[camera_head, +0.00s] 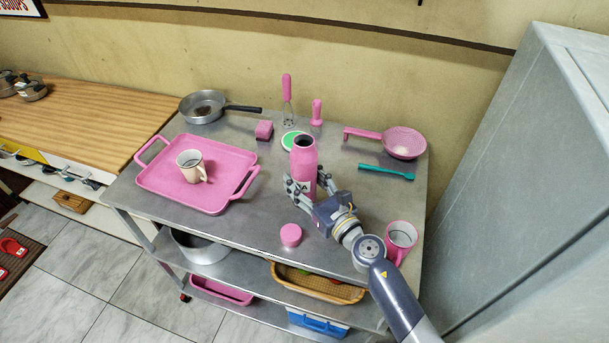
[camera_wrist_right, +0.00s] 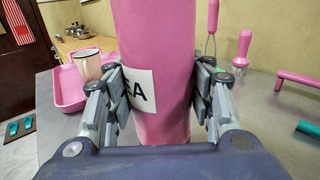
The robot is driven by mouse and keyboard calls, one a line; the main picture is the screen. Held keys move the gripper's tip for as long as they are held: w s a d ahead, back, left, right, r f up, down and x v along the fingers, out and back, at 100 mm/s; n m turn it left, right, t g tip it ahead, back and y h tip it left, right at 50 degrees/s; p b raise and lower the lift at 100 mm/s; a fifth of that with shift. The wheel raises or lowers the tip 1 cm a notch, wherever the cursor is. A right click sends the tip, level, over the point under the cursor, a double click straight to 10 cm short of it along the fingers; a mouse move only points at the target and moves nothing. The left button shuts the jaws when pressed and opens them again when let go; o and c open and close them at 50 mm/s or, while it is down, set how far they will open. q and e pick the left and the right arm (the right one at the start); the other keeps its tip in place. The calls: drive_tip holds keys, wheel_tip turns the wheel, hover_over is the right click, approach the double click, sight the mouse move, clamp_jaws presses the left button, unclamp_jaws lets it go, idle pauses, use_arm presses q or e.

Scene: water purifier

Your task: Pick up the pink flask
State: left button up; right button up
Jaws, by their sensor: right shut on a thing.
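The pink flask (camera_head: 303,158) stands upright near the middle of the metal table in the head view, with its dark mouth open at the top. My right gripper (camera_head: 303,187) is shut on its lower body. In the right wrist view the flask (camera_wrist_right: 155,60) fills the middle, with a white label on its side. The fingers of my right gripper (camera_wrist_right: 160,95) press on it from both sides. A round pink cap (camera_head: 291,234) lies on the table in front of the flask. I cannot tell whether the flask touches the table. My left gripper is not in view.
A pink tray (camera_head: 222,200) with a cream mug (camera_head: 191,165) is left of the flask. A pink mug (camera_head: 400,238) stands close to my right arm. A pink strainer (camera_head: 403,143), teal brush (camera_head: 387,172) and pan (camera_head: 203,106) lie farther back. A grey cabinet (camera_head: 530,180) rises at right.

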drive_tip(key=s+r, duration=0.1)
drive_tip(key=s, duration=1.3)
drive_tip(key=shift+s+a+r+p, duration=0.2)
drive_tip(key=shift+s+a+p, duration=0.05)
drive_tip(key=shift+a+p, duration=0.15)
